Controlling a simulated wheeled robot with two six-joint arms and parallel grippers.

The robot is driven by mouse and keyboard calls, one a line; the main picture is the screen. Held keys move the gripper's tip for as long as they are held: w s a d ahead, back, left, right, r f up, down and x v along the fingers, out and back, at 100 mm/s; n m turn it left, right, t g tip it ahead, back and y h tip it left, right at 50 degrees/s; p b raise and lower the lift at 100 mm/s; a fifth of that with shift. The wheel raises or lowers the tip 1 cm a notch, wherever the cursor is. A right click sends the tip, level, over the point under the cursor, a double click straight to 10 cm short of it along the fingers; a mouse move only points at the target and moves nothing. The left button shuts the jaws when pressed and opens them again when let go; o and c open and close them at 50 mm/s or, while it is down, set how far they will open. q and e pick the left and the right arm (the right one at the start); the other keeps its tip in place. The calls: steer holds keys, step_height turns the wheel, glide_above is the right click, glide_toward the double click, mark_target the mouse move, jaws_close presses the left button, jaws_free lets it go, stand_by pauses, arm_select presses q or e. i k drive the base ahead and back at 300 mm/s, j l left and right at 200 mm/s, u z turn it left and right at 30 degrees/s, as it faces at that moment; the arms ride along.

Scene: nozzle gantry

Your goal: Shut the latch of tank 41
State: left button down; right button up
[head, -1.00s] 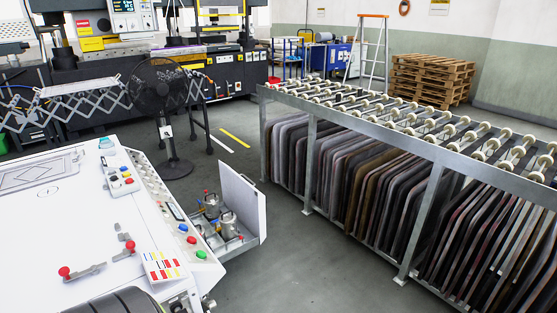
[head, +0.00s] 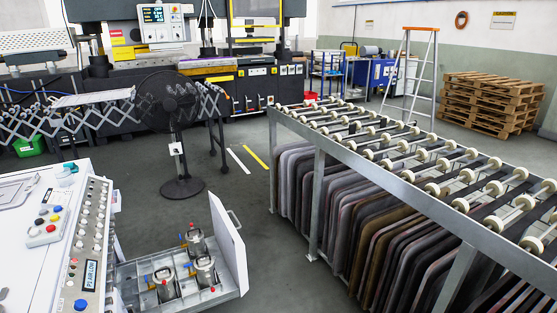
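Several small metal tanks stand in an open drawer (head: 140,270) at the lower left, beside the white machine. One tank (head: 196,242) is at the back, one tank (head: 204,270) at the right, and one tank (head: 165,284) at the left front. Small red and blue parts show on and around them. Their numbers and latch positions are too small to read, so I cannot tell which is tank 41. Neither of my grippers is in view.
The white machine (head: 30,235) with its button panel fills the lower left. The drawer's upright white front panel (head: 228,245) has a handle. A black fan (head: 175,110) stands behind. A long roller rack (head: 400,195) lines the right. Grey floor (head: 285,280) is clear between drawer and rack.

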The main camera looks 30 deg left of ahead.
mark_target(203, 277)
steer(key=i+u, duration=0.2)
steer(key=u, duration=0.25)
steer(key=i+u, duration=0.25)
steer(key=u, duration=0.2)
steer(key=i+u, duration=0.2)
steer(key=u, duration=0.25)
steer(key=i+l+u, duration=0.2)
steer(key=u, duration=0.25)
